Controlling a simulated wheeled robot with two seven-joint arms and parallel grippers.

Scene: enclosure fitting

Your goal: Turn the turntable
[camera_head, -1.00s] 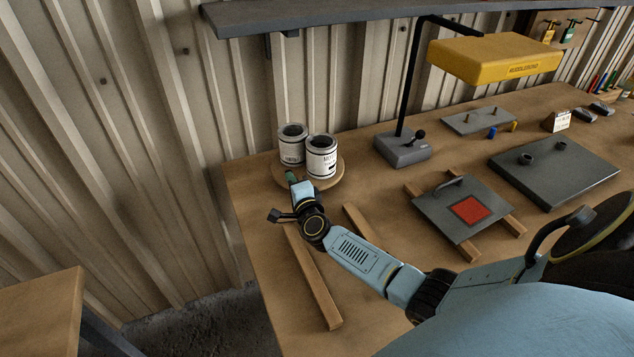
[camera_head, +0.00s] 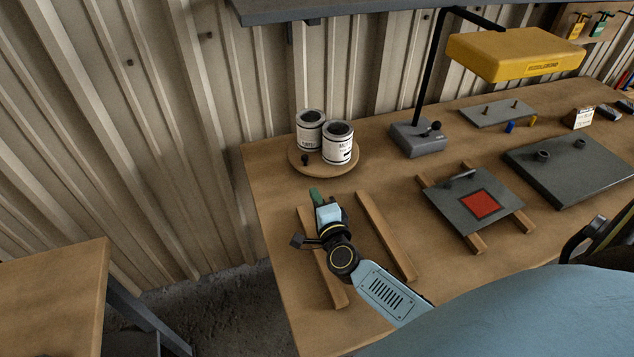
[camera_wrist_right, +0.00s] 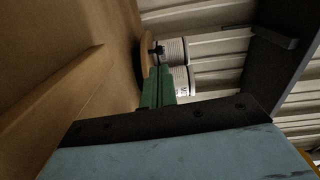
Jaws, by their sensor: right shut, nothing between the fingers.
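The turntable (camera_head: 337,169) is a round wooden disc at the back left of the bench. Two white cans with dark openings stand on it, a left can (camera_head: 310,130) and a right can (camera_head: 338,143). A small dark knob (camera_head: 305,160) stands near its front left edge. My right gripper (camera_head: 315,193) is shut and empty, in front of the turntable and apart from it. In the right wrist view its green fingers (camera_wrist_right: 157,88) are together, with the turntable edge (camera_wrist_right: 142,62) and cans (camera_wrist_right: 178,80) beyond. My left gripper is not in view.
Two wooden strips, left (camera_head: 322,262) and right (camera_head: 385,235), lie near my right arm. A grey lamp base (camera_head: 418,140) stands right of the turntable, under a yellow lamp head (camera_head: 515,53). A grey plate with a red square (camera_head: 480,204) lies further right. A shelf (camera_head: 330,8) hangs above.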

